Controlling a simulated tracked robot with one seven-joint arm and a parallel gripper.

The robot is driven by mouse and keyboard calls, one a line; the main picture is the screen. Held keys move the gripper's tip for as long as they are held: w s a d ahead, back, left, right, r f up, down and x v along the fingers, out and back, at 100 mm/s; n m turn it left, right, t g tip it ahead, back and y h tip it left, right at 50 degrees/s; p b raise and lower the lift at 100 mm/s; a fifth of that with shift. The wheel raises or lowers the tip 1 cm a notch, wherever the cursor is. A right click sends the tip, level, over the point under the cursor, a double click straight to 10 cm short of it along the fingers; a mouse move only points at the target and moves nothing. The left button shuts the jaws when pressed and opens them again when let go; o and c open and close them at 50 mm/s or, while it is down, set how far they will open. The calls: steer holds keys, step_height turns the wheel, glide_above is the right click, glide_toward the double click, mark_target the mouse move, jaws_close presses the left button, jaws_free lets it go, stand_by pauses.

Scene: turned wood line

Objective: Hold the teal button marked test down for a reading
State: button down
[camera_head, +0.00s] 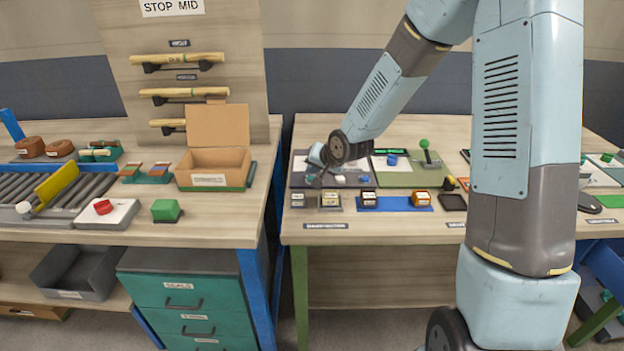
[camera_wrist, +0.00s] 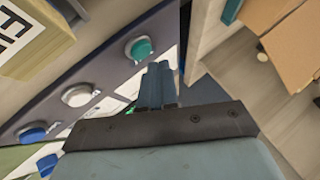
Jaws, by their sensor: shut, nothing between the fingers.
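The teal button (camera_wrist: 139,48) sits in a pale round collar on a dark panel in the wrist view. A white button (camera_wrist: 79,95) and a blue button (camera_wrist: 35,132) lie along the same panel. My gripper (camera_wrist: 158,68) is shut and empty, its fingertips close beside the teal button in the picture. I cannot tell whether they touch it. No marking on the teal button is readable. In the head view my gripper (camera_head: 315,180) is low over the left end of the panel, where the white button (camera_head: 340,179) shows; my gripper hides part of that end.
Small labelled blocks stand along the bench front, some on a blue tray (camera_head: 405,208). A green-knobbed lever (camera_head: 424,145) and a lit green display (camera_head: 386,151) are behind. An open cardboard box (camera_head: 213,180) stands on the left bench, across a gap.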

steer(key=shift+f, duration=0.7)
stand_by(0.9)
stand_by(1.9)
steer(key=shift+r, duration=0.8)
steer(key=shift+r, duration=2.5)
